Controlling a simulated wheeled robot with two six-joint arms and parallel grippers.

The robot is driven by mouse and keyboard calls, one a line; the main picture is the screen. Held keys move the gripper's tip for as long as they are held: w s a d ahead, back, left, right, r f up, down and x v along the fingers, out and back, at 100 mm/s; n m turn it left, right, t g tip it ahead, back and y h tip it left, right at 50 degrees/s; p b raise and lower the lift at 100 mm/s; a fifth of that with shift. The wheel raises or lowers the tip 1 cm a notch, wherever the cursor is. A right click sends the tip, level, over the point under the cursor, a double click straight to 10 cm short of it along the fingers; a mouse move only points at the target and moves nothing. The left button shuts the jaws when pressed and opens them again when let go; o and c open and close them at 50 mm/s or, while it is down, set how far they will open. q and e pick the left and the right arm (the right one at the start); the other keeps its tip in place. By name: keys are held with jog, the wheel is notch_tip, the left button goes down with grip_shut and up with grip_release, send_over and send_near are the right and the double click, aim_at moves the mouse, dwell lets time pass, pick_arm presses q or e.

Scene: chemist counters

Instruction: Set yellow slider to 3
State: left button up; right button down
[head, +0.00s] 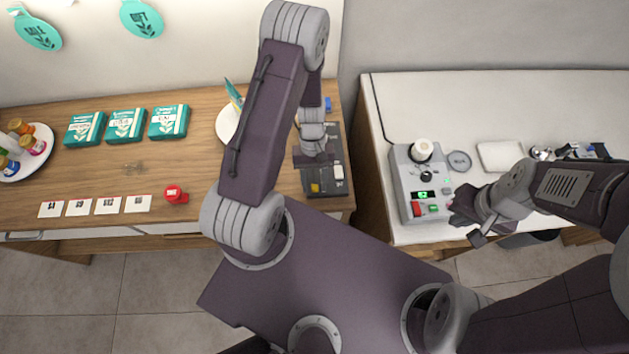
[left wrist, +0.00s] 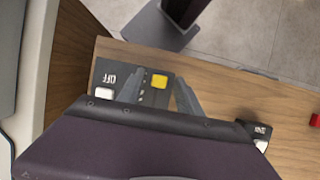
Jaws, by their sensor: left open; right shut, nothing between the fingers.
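A dark slider panel (head: 328,140) lies at the right end of the wooden counter. Its yellow slider knob (head: 315,188) is at the near end, beside a white knob (head: 338,172). My left gripper (head: 314,160) is over the panel and hides part of it. In the left wrist view the open fingers appear on either side of the yellow knob (left wrist: 159,81); contact cannot be told. The white knob (left wrist: 104,94) is beside an "OFF" label. Scale numbers are not readable. My right gripper (head: 468,222) is shut and empty beside the grey device (head: 402,165).
The grey device with a green display stands on the white counter, near a white dish (head: 499,155). A blue knob (head: 328,104) is at the panel's far end. A red item (head: 175,194), cards and green boxes (head: 126,125) are left. A gap separates the counters.

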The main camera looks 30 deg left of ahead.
pick_arm(q)
grip_shut()
jog(key=shift+w, duration=0.1)
dwell(1.3)
